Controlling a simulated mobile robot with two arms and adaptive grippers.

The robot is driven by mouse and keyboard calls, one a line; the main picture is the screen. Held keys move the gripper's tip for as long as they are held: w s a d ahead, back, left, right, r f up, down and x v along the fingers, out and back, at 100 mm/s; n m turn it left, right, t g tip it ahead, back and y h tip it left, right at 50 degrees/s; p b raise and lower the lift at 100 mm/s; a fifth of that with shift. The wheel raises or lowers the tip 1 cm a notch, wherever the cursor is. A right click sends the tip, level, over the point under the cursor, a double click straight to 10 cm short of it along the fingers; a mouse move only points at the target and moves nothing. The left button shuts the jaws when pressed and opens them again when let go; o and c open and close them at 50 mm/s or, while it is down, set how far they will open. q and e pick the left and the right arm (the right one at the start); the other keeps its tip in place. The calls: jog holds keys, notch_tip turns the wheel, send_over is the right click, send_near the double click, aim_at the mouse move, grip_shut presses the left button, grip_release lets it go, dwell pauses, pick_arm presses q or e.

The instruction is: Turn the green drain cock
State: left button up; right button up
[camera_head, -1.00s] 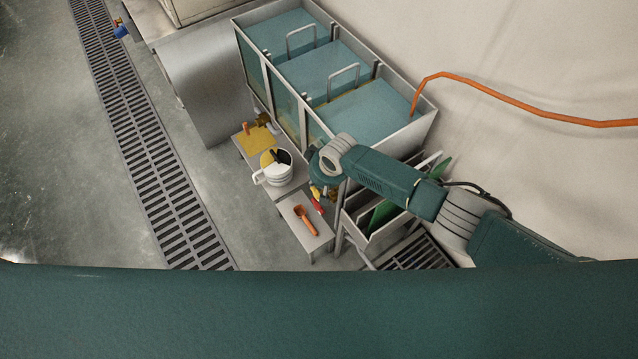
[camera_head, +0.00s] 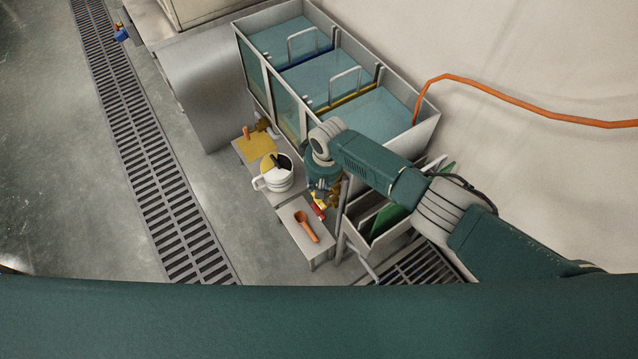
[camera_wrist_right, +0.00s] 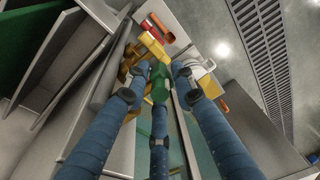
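In the right wrist view a green part (camera_wrist_right: 158,76), apparently the green drain cock, lies in the middle between my fingers. My right gripper (camera_wrist_right: 160,72) has its blue fingers spread on both sides of it, with the middle finger below. I cannot tell whether any finger touches it. Yellow parts (camera_wrist_right: 152,48) and a red handle (camera_wrist_right: 157,28) lie just beyond. In the head view my right gripper (camera_head: 322,186) points down at the near end of the tank (camera_head: 424,128), hiding the green cock. My left gripper is not in view.
A low bench (camera_head: 291,213) holds a white jug (camera_head: 279,182), an orange tool (camera_head: 306,226) and a yellow cloth (camera_head: 257,143). A grey bin with green sheets (camera_head: 386,219) stands right of my gripper. A floor grating (camera_head: 150,170) runs along open floor at left.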

dwell(0.3)
notch_tip(320, 180, up, 12)
jog(key=s+d, duration=0.1)
jog(key=shift+s, duration=0.25)
jog(key=shift+f, duration=0.15)
dwell(0.4)
